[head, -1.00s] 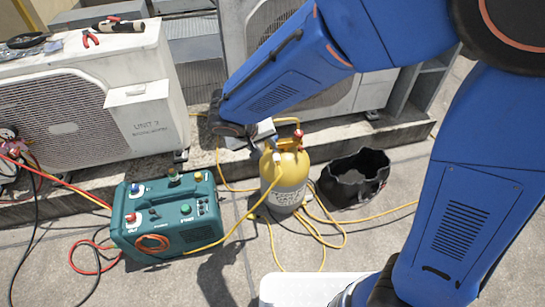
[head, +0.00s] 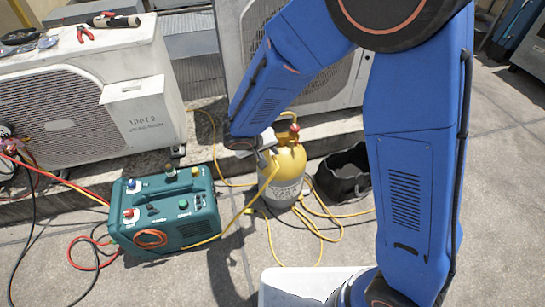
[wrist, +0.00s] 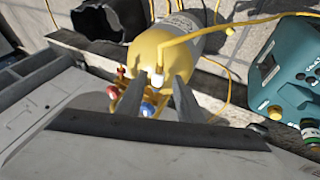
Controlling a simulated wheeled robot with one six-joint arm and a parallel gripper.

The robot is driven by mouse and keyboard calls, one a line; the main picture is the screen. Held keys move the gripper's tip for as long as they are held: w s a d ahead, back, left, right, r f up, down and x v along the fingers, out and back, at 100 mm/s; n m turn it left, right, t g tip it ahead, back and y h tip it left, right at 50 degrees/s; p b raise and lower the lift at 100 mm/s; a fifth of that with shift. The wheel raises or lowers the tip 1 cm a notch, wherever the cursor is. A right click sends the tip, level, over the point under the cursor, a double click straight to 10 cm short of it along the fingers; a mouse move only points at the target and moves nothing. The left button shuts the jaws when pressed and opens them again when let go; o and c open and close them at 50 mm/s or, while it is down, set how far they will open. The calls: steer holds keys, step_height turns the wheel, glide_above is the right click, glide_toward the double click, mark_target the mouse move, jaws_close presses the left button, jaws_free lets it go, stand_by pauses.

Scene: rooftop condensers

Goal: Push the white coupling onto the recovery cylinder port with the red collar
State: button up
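The yellow recovery cylinder (head: 287,163) stands upright on the paving, with red on the valve at its top. In the wrist view, the cylinder (wrist: 170,48) shows a red collar (wrist: 113,92) left of my fingers and a blue collar (wrist: 147,109) between them. The white coupling (wrist: 157,79) is on the end of a yellow hose, in front of the cylinder's shoulder. My gripper (wrist: 159,80) is open, its two dark fingers apart on either side of the coupling with gaps showing. My gripper (head: 268,139) is at the cylinder's top in the head view, partly hidden.
A teal recovery machine (head: 165,213) stands left of the cylinder. A black bucket (head: 345,175) stands to its right. Yellow hoses (head: 318,218) loop on the paving around it. A condenser unit (head: 85,95) stands behind left, with tools on top.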

mark_target(274, 158)
steer(key=shift+x, duration=3.1)
jaws_close()
